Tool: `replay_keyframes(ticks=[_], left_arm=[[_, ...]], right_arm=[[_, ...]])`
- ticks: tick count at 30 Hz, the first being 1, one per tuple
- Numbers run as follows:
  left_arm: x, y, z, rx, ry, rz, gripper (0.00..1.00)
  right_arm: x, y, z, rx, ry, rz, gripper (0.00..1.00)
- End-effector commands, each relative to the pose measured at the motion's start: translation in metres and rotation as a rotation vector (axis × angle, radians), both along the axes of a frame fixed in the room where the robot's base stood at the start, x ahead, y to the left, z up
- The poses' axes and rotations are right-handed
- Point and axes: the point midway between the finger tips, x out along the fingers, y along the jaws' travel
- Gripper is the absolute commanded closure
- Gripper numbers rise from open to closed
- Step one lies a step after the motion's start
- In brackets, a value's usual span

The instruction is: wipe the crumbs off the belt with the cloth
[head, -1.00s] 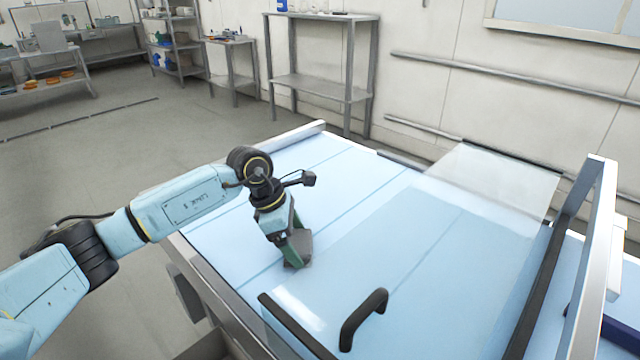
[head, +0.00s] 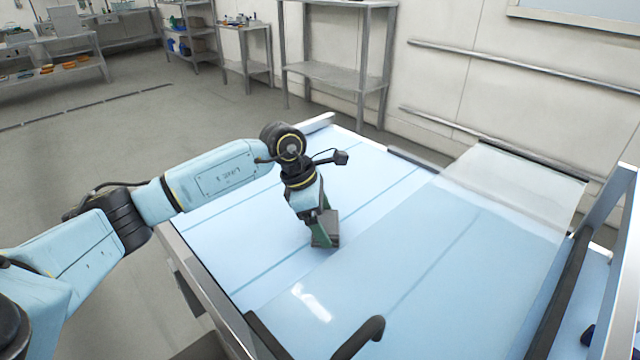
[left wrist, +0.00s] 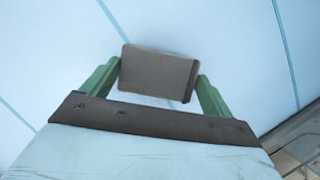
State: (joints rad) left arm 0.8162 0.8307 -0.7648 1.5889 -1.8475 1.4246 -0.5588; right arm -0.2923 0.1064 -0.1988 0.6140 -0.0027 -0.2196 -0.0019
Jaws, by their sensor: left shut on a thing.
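The cloth (head: 332,228) is a small dark grey folded block. My left gripper (head: 322,235) is shut on it, over the light blue belt (head: 250,225). In the left wrist view the cloth (left wrist: 158,74) sits between the two green fingers of my left gripper (left wrist: 160,80). The cloth is at or just above the belt surface; I cannot tell whether it touches. I can make out no crumbs on the visible belt. My right gripper is not in view.
A clear guard panel (head: 470,240) covers the right part of the belt, close to the cloth. A black handle (head: 360,338) stands at its near edge. Metal rails (head: 205,290) edge the belt. Shelving (head: 340,75) stands against the back wall.

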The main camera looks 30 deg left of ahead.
Motion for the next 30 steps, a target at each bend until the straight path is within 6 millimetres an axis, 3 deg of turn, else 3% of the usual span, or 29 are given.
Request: replay_keyframes(ticks=[1,18,30], left_arm=[[0.001,0.001,0.009,0.000,-0.003,0.001,0.35],[-0.001,0.004,0.059,0.000,-0.004,0.008,0.35],[-0.002,0.005,0.063,-0.001,-0.003,0.008,0.35]], right_arm=[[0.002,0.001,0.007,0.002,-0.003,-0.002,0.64],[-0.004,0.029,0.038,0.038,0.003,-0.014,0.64],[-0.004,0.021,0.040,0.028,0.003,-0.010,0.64]])
